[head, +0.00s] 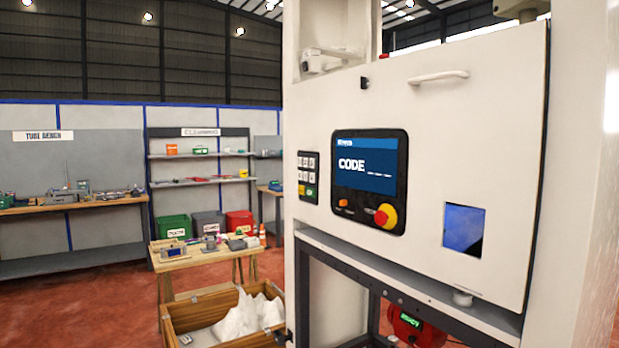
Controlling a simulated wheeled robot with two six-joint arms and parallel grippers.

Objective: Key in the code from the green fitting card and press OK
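The white dispenser cabinet (440,130) fills the right half of the head view. A small dark keypad (308,178) with pale keys is on its front, left of the screen. A green key (311,191) sits at the keypad's lower right; its label is too small to read surely. The blue screen (366,168) reads CODE, followed by short dashes, with no digits that I can make out. I cannot make out a green fitting card. Neither of my grippers can be made out in this view.
An orange button (343,203) and a red knob on a yellow base (386,216) sit below the screen. A handle (438,76) juts from the door. A wooden crate (225,342) with white material stands lower left, before a small wooden table (205,257). Red floor (75,300) is open further left.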

